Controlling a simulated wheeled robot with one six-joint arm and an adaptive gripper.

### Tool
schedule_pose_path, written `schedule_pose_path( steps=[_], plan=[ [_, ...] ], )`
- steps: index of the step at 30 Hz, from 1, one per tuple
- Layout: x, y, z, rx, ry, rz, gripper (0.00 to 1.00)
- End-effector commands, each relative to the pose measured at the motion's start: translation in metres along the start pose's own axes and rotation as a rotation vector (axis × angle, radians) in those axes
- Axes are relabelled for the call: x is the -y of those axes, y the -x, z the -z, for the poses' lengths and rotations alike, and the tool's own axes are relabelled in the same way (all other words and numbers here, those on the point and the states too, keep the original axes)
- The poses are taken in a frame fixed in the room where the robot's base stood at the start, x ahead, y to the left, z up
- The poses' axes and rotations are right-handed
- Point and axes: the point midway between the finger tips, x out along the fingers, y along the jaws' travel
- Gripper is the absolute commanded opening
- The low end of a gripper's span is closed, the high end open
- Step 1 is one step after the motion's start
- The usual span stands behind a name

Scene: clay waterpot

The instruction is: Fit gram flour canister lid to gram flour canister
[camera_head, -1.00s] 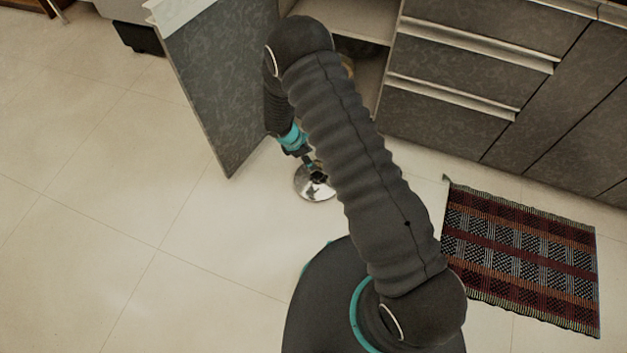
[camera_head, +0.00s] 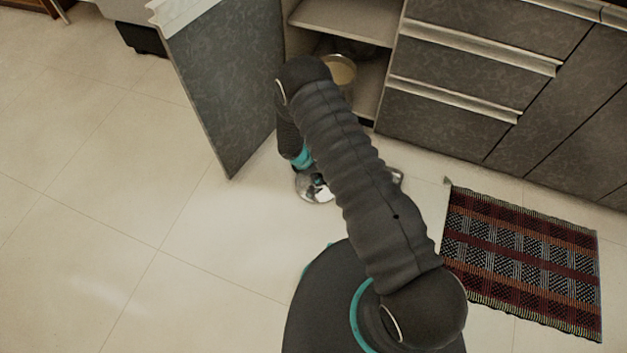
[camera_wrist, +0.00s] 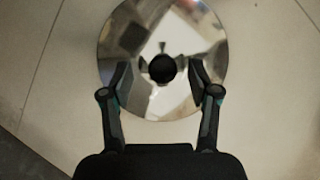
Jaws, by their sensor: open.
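The lid is a shiny, mirror-like round disc with a dark knob; in the wrist view the lid (camera_wrist: 163,25) fills the upper middle. In the head view the lid (camera_head: 306,190) appears at floor level, partly hidden by my arm. My gripper (camera_wrist: 161,75) is open, with one finger on each side of the dark knob and a gap on both sides. In the head view my gripper is mostly hidden behind my arm. A round container with a tan inside, seemingly the open canister (camera_head: 342,72), stands in the open cabinet, partly hidden by my arm.
The cabinet door (camera_head: 222,95) stands open left of the lid. Drawers (camera_head: 470,75) are shut on the right. A shelf (camera_head: 345,22) is above the container. A shiny edge (camera_head: 398,175) shows right of my arm, unclear what. A woven mat (camera_head: 520,258) lies right; left floor is clear.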

Motion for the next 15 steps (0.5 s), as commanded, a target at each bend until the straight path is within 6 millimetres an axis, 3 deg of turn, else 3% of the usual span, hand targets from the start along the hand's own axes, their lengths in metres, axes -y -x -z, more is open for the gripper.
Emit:
schedule_pose_path(
  steps=[4, 13, 15],
  plan=[
    [0.0, -0.017, 0.0, 0.0, 0.0, 0.0, 0.61],
    [-0.001, -0.021, 0.0, -0.001, 0.0, -0.001, 0.61],
    [-0.001, -0.021, 0.0, -0.001, 0.0, -0.001, 0.46]
  ],
)
